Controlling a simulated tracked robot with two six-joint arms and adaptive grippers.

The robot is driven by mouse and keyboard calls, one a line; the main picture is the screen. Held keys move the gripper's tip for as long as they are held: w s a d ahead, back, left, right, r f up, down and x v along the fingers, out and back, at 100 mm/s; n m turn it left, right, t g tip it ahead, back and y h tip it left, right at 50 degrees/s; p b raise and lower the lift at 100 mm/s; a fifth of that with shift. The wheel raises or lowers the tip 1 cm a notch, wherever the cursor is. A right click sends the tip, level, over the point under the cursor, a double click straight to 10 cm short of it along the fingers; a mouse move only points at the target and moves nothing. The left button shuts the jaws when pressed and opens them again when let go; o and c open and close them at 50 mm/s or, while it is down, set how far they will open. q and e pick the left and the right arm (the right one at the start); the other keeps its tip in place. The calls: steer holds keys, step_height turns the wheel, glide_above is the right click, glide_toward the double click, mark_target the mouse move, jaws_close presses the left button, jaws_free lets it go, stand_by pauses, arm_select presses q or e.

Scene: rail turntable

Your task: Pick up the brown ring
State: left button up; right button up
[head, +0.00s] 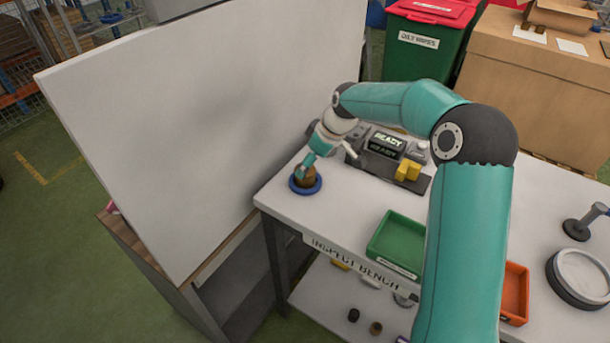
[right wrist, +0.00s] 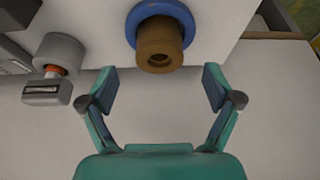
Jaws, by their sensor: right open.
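The brown ring (head: 307,174) is a short upright cylinder with a hole in its top. It sits on a round blue base (head: 305,187) near the left corner of the white bench. In the right wrist view the brown ring (right wrist: 160,47) shows at the top centre, with the blue base (right wrist: 162,12) behind it. My right gripper (right wrist: 158,88) is open and empty, its fingers spread to either side below the ring in the picture. In the head view my right gripper (head: 306,163) is at the ring and partly covers it. My left gripper is not in view.
A device with a "READY" display (head: 388,142) and yellow blocks (head: 407,171) stand right of the ring. A green tray (head: 398,243) and an orange tray (head: 514,293) are farther right. A large white board (head: 200,120) rises at the left. Bench space between ring and green tray is clear.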

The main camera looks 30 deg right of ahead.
steer(key=p+x, duration=0.1)
steer(key=x, duration=0.3)
steer(key=shift+w+f+p, duration=0.1)
steer(key=shift+p, duration=0.2)
steer(key=shift+w+f, duration=0.2)
steer(key=shift+f, duration=0.2)
steer(key=c, duration=1.6)
steer(key=shift+r, duration=0.1)
steer(key=shift+c, duration=0.3)
